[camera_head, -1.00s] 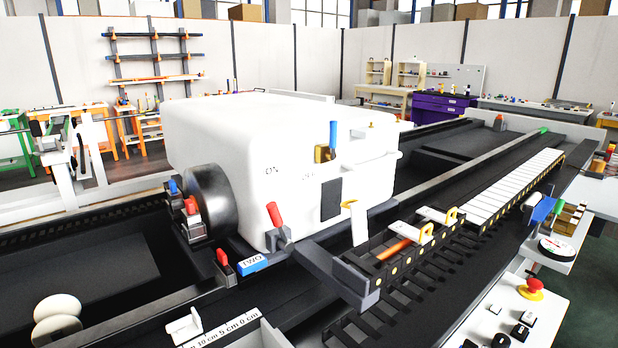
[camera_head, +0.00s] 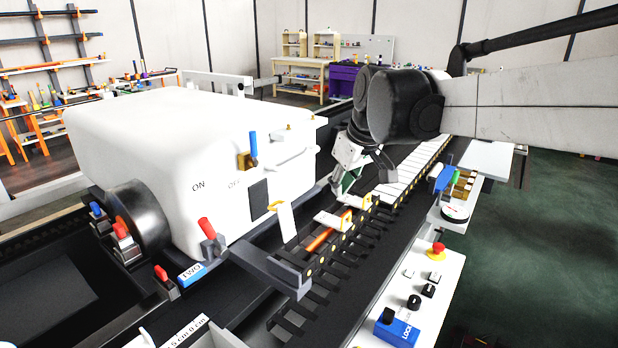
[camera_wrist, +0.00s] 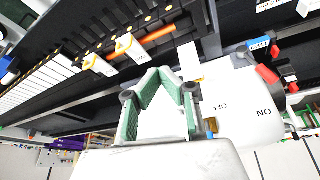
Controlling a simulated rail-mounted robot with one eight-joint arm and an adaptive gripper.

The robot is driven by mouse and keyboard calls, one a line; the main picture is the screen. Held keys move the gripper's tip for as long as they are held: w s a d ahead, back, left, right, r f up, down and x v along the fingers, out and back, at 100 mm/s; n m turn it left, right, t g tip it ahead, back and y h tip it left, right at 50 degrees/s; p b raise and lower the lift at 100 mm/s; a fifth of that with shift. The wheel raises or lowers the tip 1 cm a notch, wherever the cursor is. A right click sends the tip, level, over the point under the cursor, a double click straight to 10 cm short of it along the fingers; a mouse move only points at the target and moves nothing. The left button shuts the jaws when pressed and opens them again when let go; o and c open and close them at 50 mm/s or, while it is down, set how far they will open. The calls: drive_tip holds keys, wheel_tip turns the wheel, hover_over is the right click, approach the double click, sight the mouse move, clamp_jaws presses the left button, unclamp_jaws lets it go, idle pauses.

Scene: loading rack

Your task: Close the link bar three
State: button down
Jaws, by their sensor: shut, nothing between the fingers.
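The dark cable chain (camera_head: 345,245) runs along the black bed with an orange cable (camera_head: 318,240) inside. Several white link bars close its far stretch (camera_head: 415,165). Nearer, one white bar (camera_head: 287,222) stands raised by the grey end bracket, and two bars (camera_head: 327,219) (camera_head: 354,201) with yellow ends sit tilted open. I cannot tell which is number three. The two tilted bars also show in the wrist view (camera_wrist: 129,47) (camera_wrist: 98,65). My gripper (camera_head: 340,188) is shut and empty, beside the chain between the open bars and the white machine. Its green-padded fingers (camera_wrist: 158,74) meet at the tips.
The white machine (camera_head: 190,150) with a blue lever (camera_head: 253,148) and handrail stands close left of my gripper. A grey bracket (camera_head: 275,272) crosses to the chain's near end. A control panel with a red button (camera_head: 437,250) lies right. My arm covers the upper right.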

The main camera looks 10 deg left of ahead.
sight(281, 220)
drive_tip(key=w+a+n+g+p, duration=0.1)
drive_tip(key=w+a+n+p, duration=0.15)
drive_tip(key=a, duration=0.55)
drive_tip(key=w+a+n+g+p, duration=0.1)
drive_tip(key=w+a+n+p, duration=0.15)
drive_tip(key=a, duration=0.55)
drive_tip(key=w+a+f+m, duration=0.1)
drive_tip(key=w+a+f, duration=0.1)
drive_tip(key=f, duration=0.7)
drive_tip(key=shift+a+f+y, duration=0.2)
drive_tip(key=shift+a+y, duration=0.1)
drive_tip(key=shift+a, duration=0.3)
drive_tip(key=shift+s, duration=0.15)
